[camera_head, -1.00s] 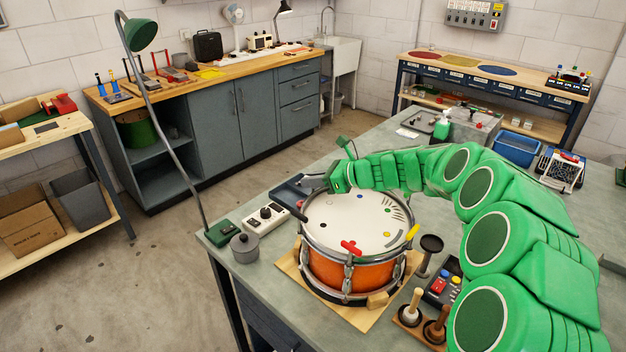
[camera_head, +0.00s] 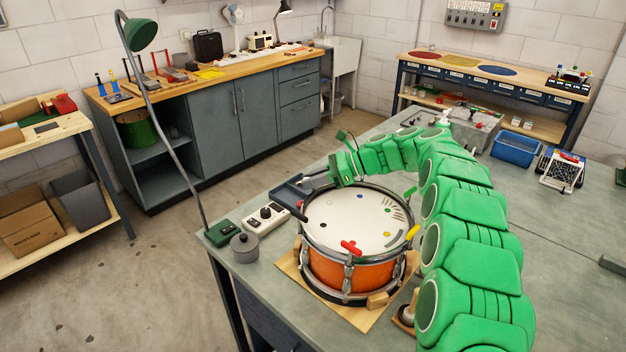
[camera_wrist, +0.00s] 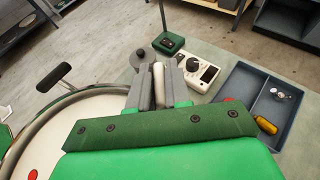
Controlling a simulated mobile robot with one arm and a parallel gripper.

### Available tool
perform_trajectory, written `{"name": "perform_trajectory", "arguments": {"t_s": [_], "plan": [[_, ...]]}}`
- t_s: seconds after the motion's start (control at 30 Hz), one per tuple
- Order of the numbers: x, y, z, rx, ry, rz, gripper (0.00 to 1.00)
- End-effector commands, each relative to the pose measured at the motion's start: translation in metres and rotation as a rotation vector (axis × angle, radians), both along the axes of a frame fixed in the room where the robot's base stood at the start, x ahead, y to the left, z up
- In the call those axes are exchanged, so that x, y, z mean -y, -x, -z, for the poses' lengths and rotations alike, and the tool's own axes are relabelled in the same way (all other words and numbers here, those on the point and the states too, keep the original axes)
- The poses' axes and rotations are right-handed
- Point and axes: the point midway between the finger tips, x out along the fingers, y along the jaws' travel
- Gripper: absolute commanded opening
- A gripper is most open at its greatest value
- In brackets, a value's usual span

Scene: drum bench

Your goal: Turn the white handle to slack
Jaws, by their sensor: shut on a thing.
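The drum (camera_head: 352,272) has an orange shell, a pale head and metal rims, and stands on a wooden board. My gripper (camera_head: 312,181) is at the drum's far side, low over the bench. In the wrist view my gripper (camera_wrist: 159,82) has its two grey fingers shut on the white handle (camera_wrist: 159,85), which shows as a pale upright strip between them. In the head view the white handle is too small or hidden to make out. A red handle (camera_head: 351,247), a yellow handle (camera_head: 412,232) and a black handle (camera_wrist: 54,77) also sit around the rim.
A white control box (camera_wrist: 201,73), a green lamp base (camera_wrist: 171,42) and a grey round pot (camera_wrist: 140,61) stand near my fingers. A dark blue tray (camera_wrist: 266,98) holds small parts to the right in the wrist view. The bench's right part is mostly clear.

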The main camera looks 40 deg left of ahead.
Motion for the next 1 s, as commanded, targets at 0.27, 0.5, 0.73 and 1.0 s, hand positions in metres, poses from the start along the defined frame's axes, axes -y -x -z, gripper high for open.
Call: {"name": "perform_trajectory", "arguments": {"t_s": [0.27,0.5,0.73,1.0], "plan": [[0.0,-0.0004,0.0012,0.001,0.001,-0.078,0.0],[-0.0001,-0.0006,0.0011,0.001,0.001,-0.133,0.0],[0.0002,-0.0008,0.0009,0.001,0.0,-0.171,0.0],[0.0,-0.0002,0.0014,-0.002,0.002,-0.192,0.0]]}}
